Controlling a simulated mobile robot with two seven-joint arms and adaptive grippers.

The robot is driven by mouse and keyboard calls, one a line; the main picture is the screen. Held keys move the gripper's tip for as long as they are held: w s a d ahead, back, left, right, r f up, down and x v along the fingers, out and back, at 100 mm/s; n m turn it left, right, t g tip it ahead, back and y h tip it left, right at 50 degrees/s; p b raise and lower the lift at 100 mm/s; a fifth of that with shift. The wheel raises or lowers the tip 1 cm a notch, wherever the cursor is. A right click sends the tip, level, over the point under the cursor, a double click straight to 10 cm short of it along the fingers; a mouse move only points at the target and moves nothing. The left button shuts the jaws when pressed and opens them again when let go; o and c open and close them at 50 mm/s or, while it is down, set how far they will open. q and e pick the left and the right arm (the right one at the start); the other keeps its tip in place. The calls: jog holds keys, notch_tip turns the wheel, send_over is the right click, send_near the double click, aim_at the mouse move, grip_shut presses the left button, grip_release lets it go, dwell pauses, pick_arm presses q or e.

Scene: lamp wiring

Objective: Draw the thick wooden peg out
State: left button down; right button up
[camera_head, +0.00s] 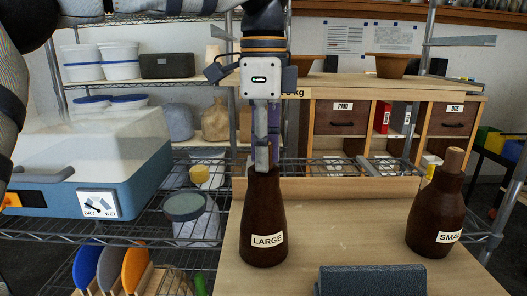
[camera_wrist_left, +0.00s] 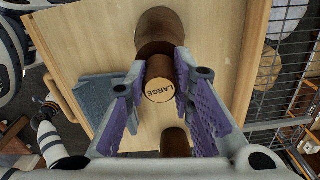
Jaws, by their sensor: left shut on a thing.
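A dark brown bottle labelled LARGE (camera_head: 264,225) stands upright on the wooden table. My left gripper (camera_head: 262,160) points straight down at its neck, and its fingers hide the peg there in the head view. In the left wrist view the thick wooden peg (camera_wrist_left: 160,82), with LARGE on its round end, is between the purple-padded fingers of my left gripper (camera_wrist_left: 160,88). The gripper is shut on the peg. The peg's lower end is hidden, so I cannot tell how deep it sits in the bottle. My right gripper is not in view.
A second brown bottle labelled SMALL (camera_head: 434,220), with a thinner wooden peg (camera_head: 453,161), stands to the right. Bare tabletop (camera_head: 340,225) lies between the bottles. A wire rack (camera_head: 190,245) is on the left.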

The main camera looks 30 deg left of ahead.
pick_arm(q)
jog(key=shift+r, duration=0.45)
jog(key=shift+r, duration=2.8)
